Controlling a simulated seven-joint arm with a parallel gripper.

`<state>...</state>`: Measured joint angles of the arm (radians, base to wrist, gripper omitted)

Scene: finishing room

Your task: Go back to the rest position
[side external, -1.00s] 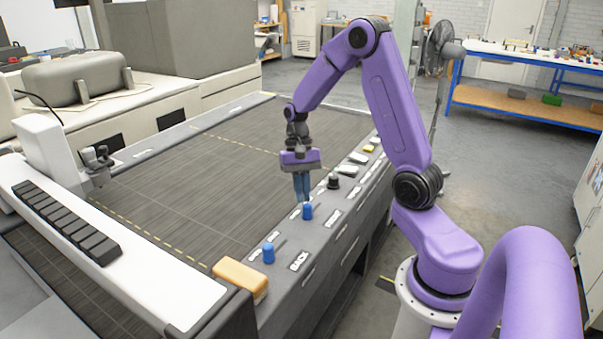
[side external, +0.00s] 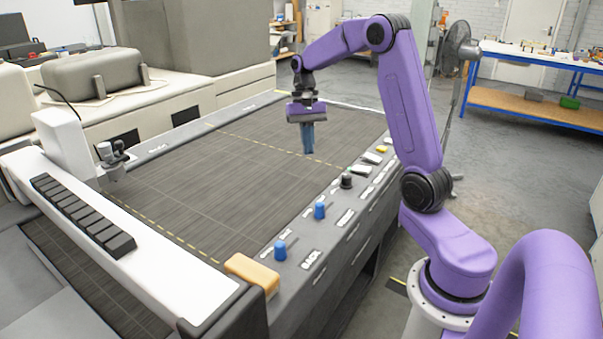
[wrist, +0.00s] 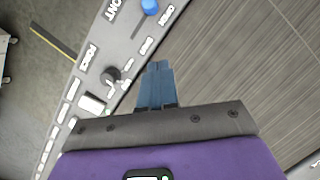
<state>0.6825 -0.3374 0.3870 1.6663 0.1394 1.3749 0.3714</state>
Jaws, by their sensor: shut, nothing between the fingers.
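My gripper (side external: 307,152) hangs from my purple arm with its blue fingers pointing down. The fingers are shut together and empty. In the side view it is above the dark slatted bed of the machine, left of the control panel and apart from it. In the wrist view the shut blue fingers (wrist: 156,68) point toward the edge between the panel and the bed. A black knob (wrist: 110,76) is to their left in that view.
The panel (side external: 334,238) carries two blue knobs (side external: 280,250), a black knob (side external: 346,181) and several switches. An orange block (side external: 252,272) sits at its near end. A white gantry (side external: 130,255) crosses the near left. The slatted bed (side external: 220,190) is clear.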

